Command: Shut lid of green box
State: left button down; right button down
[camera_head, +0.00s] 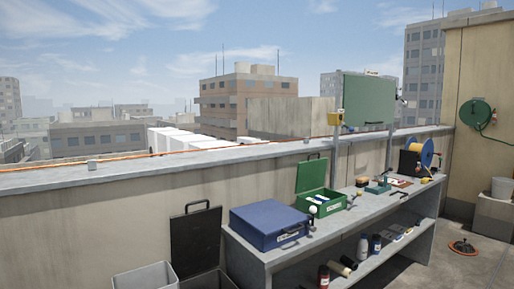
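The green box (322,203) stands on the grey workbench, at the middle right of the head view. Its lid (312,174) is raised, standing up at the back of the box, with a handle on its top edge. Some white and blue things lie inside the box; I cannot make them out. Neither of my grippers is in view.
A shut blue box (270,225) stands on the bench (345,222) directly left of the green box. Bins with a raised black lid (196,240) stand left of the bench. A parapet runs behind.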

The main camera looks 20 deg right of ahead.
aim_at(311, 175)
jog(key=i+l+u, duration=0.1)
jog(key=l+u, duration=1.2)
jog(key=l, duration=0.35)
jog(key=k+l, duration=0.1)
jog(key=l, duration=0.25)
jog(key=l+u, duration=0.1)
jog(key=l, duration=0.3)
jog(key=k+l, duration=0.15)
jog(key=l, duration=0.2)
jog(key=k+l+u, duration=0.1)
jog(key=l, duration=0.25)
jog(key=k+l, duration=0.1)
jog(key=l, duration=0.25)
